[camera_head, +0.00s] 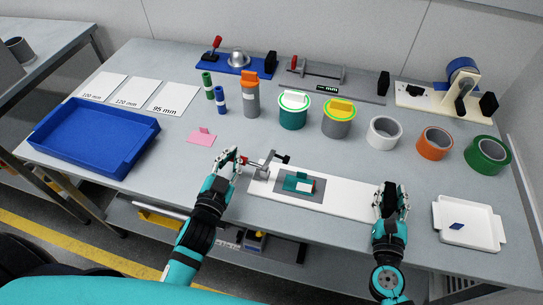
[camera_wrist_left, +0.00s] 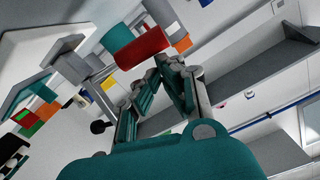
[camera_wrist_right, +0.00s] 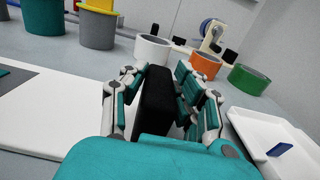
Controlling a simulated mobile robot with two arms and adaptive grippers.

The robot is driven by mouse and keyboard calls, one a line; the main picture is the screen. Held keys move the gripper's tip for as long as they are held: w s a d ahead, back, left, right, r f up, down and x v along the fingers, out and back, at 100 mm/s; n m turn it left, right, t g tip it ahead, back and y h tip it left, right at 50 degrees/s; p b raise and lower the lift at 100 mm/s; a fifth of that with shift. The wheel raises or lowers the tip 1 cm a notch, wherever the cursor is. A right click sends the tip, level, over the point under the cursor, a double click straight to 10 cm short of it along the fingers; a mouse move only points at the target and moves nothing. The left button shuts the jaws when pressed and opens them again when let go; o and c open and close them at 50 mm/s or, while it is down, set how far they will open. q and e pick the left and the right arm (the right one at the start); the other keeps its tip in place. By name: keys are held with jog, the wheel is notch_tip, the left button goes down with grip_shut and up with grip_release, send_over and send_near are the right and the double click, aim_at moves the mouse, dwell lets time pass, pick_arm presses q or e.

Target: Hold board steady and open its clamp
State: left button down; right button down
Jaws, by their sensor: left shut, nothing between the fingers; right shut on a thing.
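The white board (camera_head: 345,196) lies on the table front. A grey clamp (camera_head: 264,170) with a lever and a black knob stands at its left end. A teal piece (camera_head: 297,182) lies on a dark grey plate (camera_head: 260,185) on the board. My right gripper (camera_head: 390,191) is shut on the black block (camera_wrist_right: 157,98) at the board's right end. My left gripper (camera_head: 233,160) is shut and empty beside the clamp's red handle (camera_head: 245,160). In the left wrist view a red cylinder (camera_wrist_left: 142,47) shows just beyond the fingertips; contact cannot be told.
A blue tray (camera_head: 97,162) is at left and a white tray (camera_head: 467,241) with a small blue piece is at right. Canisters (camera_head: 291,114) and tape rolls (camera_head: 434,143) stand behind. A pink card (camera_head: 201,138) lies behind the left gripper. Other fixtures (camera_head: 237,67) line the back.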

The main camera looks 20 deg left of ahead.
pick_arm(q)
jog(key=shift+a+f, duration=0.15)
jog(key=shift+f, duration=0.2)
pick_arm(e)
jog(key=shift+s+f, duration=0.1)
jog(key=shift+f, duration=0.15)
pick_arm(q)
jog(key=shift+r, duration=0.1)
jog(key=s+r, duration=0.4)
jog(key=s, duration=0.7)
jog(key=shift+r, duration=0.15)
jog(key=shift+w, duration=0.1)
pick_arm(e)
jog(key=c, duration=1.3)
grip_release()
jog(key=o, duration=0.4)
jog(key=shift+r, duration=0.15)
